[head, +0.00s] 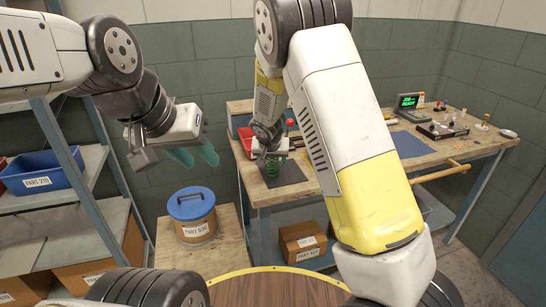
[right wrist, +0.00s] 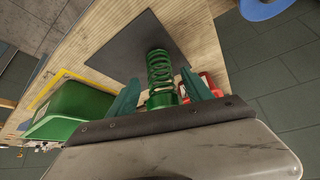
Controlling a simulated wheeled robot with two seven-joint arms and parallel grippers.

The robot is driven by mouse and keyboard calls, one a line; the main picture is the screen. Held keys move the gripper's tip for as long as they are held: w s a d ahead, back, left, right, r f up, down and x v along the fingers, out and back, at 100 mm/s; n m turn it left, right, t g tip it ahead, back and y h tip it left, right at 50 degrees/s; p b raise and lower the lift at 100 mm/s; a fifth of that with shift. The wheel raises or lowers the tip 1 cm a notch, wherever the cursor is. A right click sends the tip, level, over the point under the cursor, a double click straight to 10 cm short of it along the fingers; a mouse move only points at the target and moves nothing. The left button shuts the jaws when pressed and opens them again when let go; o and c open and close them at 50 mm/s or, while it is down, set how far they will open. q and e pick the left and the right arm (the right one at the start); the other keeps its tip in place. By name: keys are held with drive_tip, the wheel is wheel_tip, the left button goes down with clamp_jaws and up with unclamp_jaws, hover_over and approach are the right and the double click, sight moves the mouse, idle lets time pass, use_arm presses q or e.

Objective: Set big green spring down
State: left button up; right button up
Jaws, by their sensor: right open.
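The big green spring (right wrist: 160,72) is in the right wrist view, with one end at the dark mat (right wrist: 133,38) and a solid green collar at the end nearer me. My right gripper (right wrist: 158,92) is open, with one teal finger on each side of the spring and visible gaps. In the head view the spring (head: 273,169) shows small below my right gripper (head: 271,152), over the dark mat (head: 288,174) on the wooden bench. My left gripper (head: 194,154) is apart from the bench, fingers spread and empty.
In the right wrist view a green bin (right wrist: 72,112) is at the left. A blue-lidded drum (head: 192,212) stands left of the bench. The bench's right side holds a small screen (head: 408,102) and small parts.

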drive_tip(key=s+d+r+y, duration=0.1)
drive_tip(key=s+d+r, duration=0.5)
drive_tip(key=s+r, duration=0.35)
drive_tip(key=s+d+r+y, duration=0.1)
drive_tip(key=s+d+r, duration=0.5)
drive_tip(key=s+r, duration=0.35)
drive_tip(key=s+d+r, duration=0.1)
drive_tip(key=s+r, duration=0.1)
drive_tip(key=s, duration=0.5)
drive_tip(key=s+d+r+n, duration=0.1)
drive_tip(key=s+d+r, duration=0.1)
drive_tip(key=s, duration=0.5)
drive_tip(key=shift+s+r+n+y, duration=0.2)
drive_tip(key=shift+s+n+y, duration=0.1)
drive_tip(key=shift+s+y, duration=0.1)
